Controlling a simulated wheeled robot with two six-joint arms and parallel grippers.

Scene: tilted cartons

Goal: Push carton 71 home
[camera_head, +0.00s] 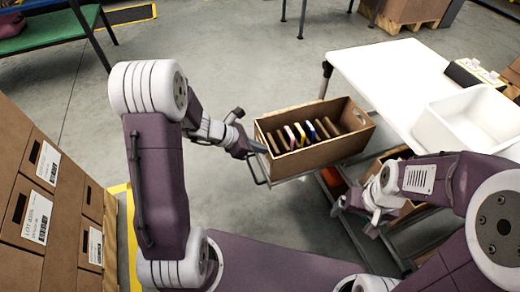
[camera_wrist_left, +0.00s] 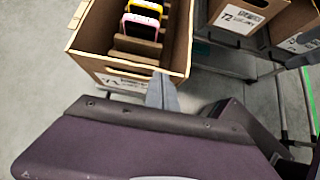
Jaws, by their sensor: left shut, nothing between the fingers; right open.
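An open brown carton (camera_head: 328,157), probably carton 71, rests tilted on a wire-edged shelf and holds several upright slabs or dividers, some coloured. In the left wrist view the carton (camera_wrist_left: 90,35) shows its near end, with a handle slot and a white label that is partly cut off and hard to read. My left gripper (camera_head: 256,148) is shut and empty at the carton's left end; its fingertips (camera_wrist_left: 162,90) are at or close to the end wall, contact cannot be told. My right gripper (camera_head: 355,215) is open and empty, in front of the shelving below the carton.
A white table (camera_head: 390,75) with a white bin (camera_head: 470,118) stands right of the carton. A carton labelled 72 (camera_wrist_left: 245,15) is beside it in the left wrist view. Stacked labelled cartons (camera_head: 40,190) fill the left side. Grey floor (camera_head: 230,60) behind is clear.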

